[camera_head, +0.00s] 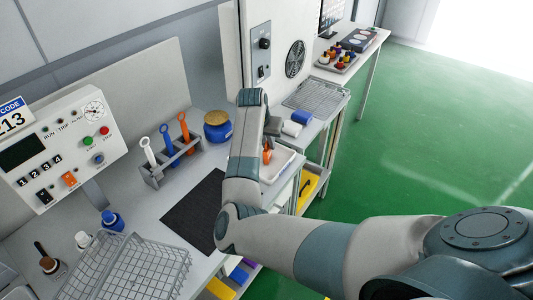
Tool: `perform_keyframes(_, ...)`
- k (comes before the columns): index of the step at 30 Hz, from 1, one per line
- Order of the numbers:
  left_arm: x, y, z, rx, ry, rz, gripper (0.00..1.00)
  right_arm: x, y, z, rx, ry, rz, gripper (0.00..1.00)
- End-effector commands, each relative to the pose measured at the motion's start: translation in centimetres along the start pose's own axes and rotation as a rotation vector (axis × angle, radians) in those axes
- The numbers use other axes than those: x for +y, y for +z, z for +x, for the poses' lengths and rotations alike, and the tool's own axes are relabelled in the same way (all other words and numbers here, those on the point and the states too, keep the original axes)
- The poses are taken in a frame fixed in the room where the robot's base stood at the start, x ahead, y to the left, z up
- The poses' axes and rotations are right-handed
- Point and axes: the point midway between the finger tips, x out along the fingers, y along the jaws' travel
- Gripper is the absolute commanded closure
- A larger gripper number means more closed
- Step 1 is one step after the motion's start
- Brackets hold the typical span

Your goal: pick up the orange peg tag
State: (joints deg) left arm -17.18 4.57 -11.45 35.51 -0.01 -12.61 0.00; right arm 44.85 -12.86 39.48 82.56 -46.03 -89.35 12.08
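An orange peg tag (184,127) with a ring-shaped top stands upright in a small grey rack (155,181), beside a blue tag (166,138) and a white tag (148,150). My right gripper (270,138) is to the right of the rack, at the far end of my raised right forearm and above a white tray (283,165). It is clear of the orange tag. A small orange object (267,155) shows just below the gripper; I cannot tell whether they touch. The fingers are small and partly hidden, so their opening is unclear. My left gripper is not in view.
A blue jar (217,127) with a yellowish lid stands right of the rack. A dark mat (192,214) and a wire basket (128,270) lie in front. A control box (60,150) stands left. My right arm crosses the bench's right side.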

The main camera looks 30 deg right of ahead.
Motion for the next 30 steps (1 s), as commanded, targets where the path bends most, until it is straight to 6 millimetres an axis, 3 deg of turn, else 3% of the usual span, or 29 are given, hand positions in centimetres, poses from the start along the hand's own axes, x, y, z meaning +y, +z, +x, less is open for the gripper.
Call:
perform_keyframes(14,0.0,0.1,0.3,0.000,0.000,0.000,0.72,0.0,-0.2,-0.4,0.000,-0.001,0.001,1.00)
perform_keyframes(23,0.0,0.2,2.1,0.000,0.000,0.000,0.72,0.2,-1.6,-3.6,0.004,-0.003,0.003,1.00)
perform_keyframes(30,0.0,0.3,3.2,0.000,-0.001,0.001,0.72,5.0,-2.1,-5.9,0.004,0.000,0.006,1.00)
